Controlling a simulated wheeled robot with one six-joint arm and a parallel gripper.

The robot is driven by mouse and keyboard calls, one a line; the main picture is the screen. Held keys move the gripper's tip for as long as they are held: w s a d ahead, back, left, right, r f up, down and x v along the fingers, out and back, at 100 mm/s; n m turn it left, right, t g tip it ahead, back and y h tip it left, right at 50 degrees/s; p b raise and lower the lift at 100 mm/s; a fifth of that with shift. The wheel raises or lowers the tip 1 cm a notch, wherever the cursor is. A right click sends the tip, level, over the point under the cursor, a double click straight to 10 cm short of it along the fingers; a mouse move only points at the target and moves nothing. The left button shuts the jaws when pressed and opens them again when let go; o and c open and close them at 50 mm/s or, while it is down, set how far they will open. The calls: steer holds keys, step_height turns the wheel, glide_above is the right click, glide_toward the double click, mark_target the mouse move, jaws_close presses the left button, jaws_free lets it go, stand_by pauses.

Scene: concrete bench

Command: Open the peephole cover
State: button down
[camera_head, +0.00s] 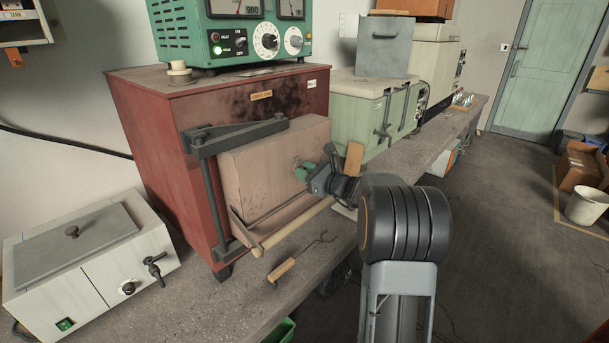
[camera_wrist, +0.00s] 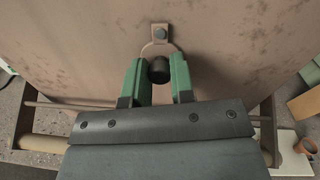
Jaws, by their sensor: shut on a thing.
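The peephole cover (camera_wrist: 147,51) is a rounded, light tan plate on the furnace door, hanging below a bolted bracket (camera_wrist: 160,33) in the wrist view. Its dark round knob (camera_wrist: 159,70) sits between the green fingers of my gripper (camera_wrist: 159,78). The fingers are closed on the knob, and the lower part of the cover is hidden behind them. In the head view my gripper (camera_head: 305,171) reaches the pinkish door (camera_head: 265,165) of the red furnace (camera_head: 150,115) from the right. The cover is mostly hidden there. I see no open hole.
A wooden bar (camera_head: 297,224) runs along the door's lower front. A wooden-handled hook (camera_head: 283,268) lies on the bench below. A grey-white box (camera_head: 85,255) stands left, a green cabinet (camera_head: 365,110) behind. Open floor (camera_head: 500,220) lies right.

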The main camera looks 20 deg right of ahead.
mark_target(304, 156)
steer(key=shift+w+d+r+n+h+b, duration=0.2)
steer(key=shift+d+r+n+b, duration=0.25)
steer(key=shift+n+b, duration=2.55)
steer(key=shift+w+d+r+n+h+b, duration=0.2)
steer(key=shift+d+r+n+b, duration=0.3)
steer(key=shift+n+b, duration=2.45)
steer(key=shift+w+d+r+n+h+b, duration=0.1)
steer(key=shift+w+d+r+n+b, duration=0.3)
steer(key=shift+n+b, duration=2.6)
steer(key=shift+s+a+r+m+b, duration=0.1)
steer(key=shift+s+r+m+b, duration=0.15)
steer(key=shift+m+b, duration=0.45)
steer(key=c, duration=1)
jaws_free()
